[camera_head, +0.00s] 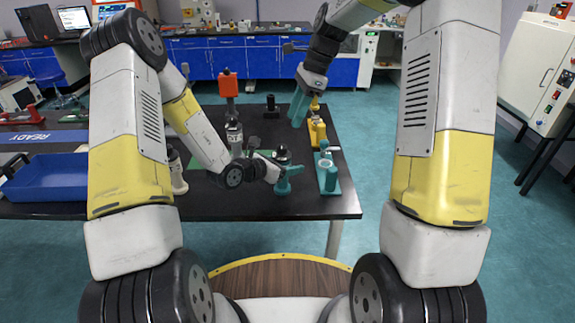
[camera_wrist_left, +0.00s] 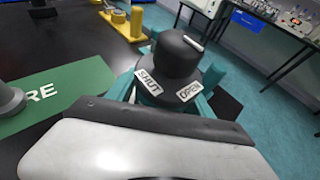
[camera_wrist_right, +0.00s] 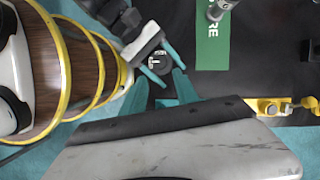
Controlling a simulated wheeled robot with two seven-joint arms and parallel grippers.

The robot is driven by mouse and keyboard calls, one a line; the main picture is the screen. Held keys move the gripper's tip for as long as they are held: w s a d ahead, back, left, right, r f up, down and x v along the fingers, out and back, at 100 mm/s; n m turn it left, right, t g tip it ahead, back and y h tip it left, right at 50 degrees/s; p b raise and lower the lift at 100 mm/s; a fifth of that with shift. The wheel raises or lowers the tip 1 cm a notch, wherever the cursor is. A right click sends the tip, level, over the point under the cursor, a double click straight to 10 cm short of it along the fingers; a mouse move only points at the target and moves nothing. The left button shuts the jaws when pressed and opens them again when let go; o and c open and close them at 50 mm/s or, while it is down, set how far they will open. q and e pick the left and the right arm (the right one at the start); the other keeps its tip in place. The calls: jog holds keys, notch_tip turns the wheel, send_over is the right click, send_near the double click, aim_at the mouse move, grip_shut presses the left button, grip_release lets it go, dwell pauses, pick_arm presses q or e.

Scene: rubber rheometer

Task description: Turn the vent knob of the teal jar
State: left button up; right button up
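The teal jar (camera_head: 284,185) stands near the right end of the black table, with its black vent knob (camera_head: 283,157) on top. In the left wrist view the knob (camera_wrist_left: 178,52) has a white mark on top and a collar labelled SHUT and OPEN. My left gripper (camera_head: 286,171) has its teal fingers on both sides of the jar, below the knob, and appears shut on it; the contact is partly hidden. My right gripper (camera_head: 299,107) is open and empty, above the table beyond the jar. In the right wrist view the knob (camera_wrist_right: 157,61) is beyond its fingertips.
A teal fixture (camera_head: 330,181) stands just right of the jar, with a yellow fixture (camera_head: 317,134) behind it. A grey bottle (camera_head: 234,138) and red-topped post (camera_head: 228,83) are further left. A blue tray (camera_head: 45,180) lies at the far left.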

aim_at(282, 146)
pick_arm(q)
jog(key=c, duration=1.1)
pick_arm(e)
jog(key=shift+o, duration=1.7)
jog(key=n, duration=0.2)
jog(key=a+n, duration=0.1)
jog(key=n, duration=0.1)
jog(key=shift+n+h, duration=0.4)
jog(key=a+r+n+h, duration=0.3)
jog(key=n, duration=1.7)
jog(key=shift+t, duration=0.3)
jog(key=f, duration=1.2)
jog(key=shift+s, duration=0.3)
